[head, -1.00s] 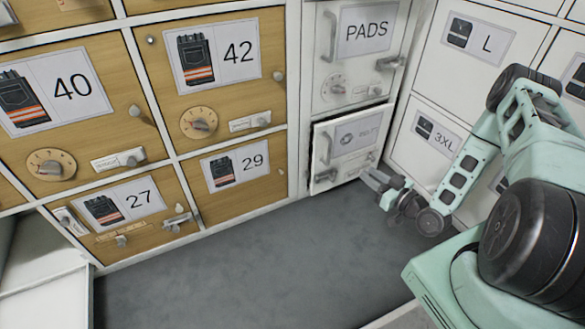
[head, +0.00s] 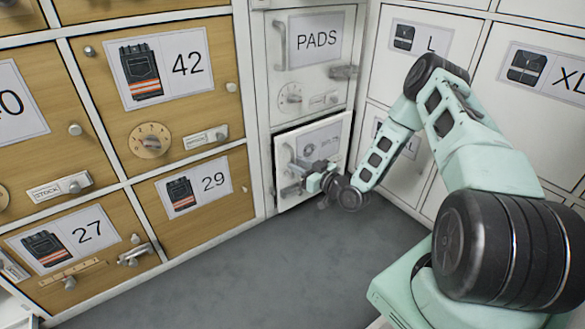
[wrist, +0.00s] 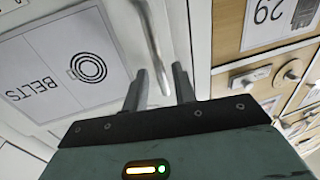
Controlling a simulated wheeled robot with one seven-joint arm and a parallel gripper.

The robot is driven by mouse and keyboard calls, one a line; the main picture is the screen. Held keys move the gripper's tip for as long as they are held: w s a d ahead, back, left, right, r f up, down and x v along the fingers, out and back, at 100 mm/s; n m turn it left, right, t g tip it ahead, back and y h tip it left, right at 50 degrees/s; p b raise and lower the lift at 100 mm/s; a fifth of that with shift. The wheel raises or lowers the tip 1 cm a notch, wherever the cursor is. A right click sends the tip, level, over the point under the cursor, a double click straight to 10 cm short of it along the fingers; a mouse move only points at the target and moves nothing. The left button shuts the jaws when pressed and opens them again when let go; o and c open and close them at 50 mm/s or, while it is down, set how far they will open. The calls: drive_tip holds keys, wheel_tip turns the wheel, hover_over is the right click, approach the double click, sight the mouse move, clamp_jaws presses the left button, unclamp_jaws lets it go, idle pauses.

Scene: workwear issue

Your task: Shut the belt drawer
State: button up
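The belt drawer (head: 336,130) is the white lower front under the PADS compartment in the head view. Its front stands slightly out from the cabinet, with a dark gap along its top edge. In the wrist view its BELTS label with a coil picture (wrist: 75,65) appears upside down. Its bar handle (wrist: 150,38) runs toward my gripper (wrist: 160,80). In the head view my gripper (head: 302,173) covers the lower part of the front; contact cannot be told.
The PADS compartment (head: 310,75) with a dial and latch sits directly above. Wooden lockers numbered 42 (head: 165,65), 29 (head: 195,190) and 27 (head: 72,238) stand to the left, with protruding knobs. White size lockers (head: 425,60) flank the right. The grey floor (head: 250,270) is clear.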

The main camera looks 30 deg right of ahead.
sight(286, 155)
drive_tip(key=shift+b+x, duration=0.45)
drive_tip(key=shift+x, duration=1.05)
clamp_jaws()
drive_tip(key=x, duration=0.3)
drive_tip(key=shift+w+d, duration=0.2)
drive_tip(key=shift+w, duration=0.05)
drive_tip(key=shift+w+d, duration=0.1)
drive_tip(key=shift+w, duration=0.3)
unclamp_jaws()
drive_tip(key=p+v, duration=0.7)
drive_tip(key=v, duration=1)
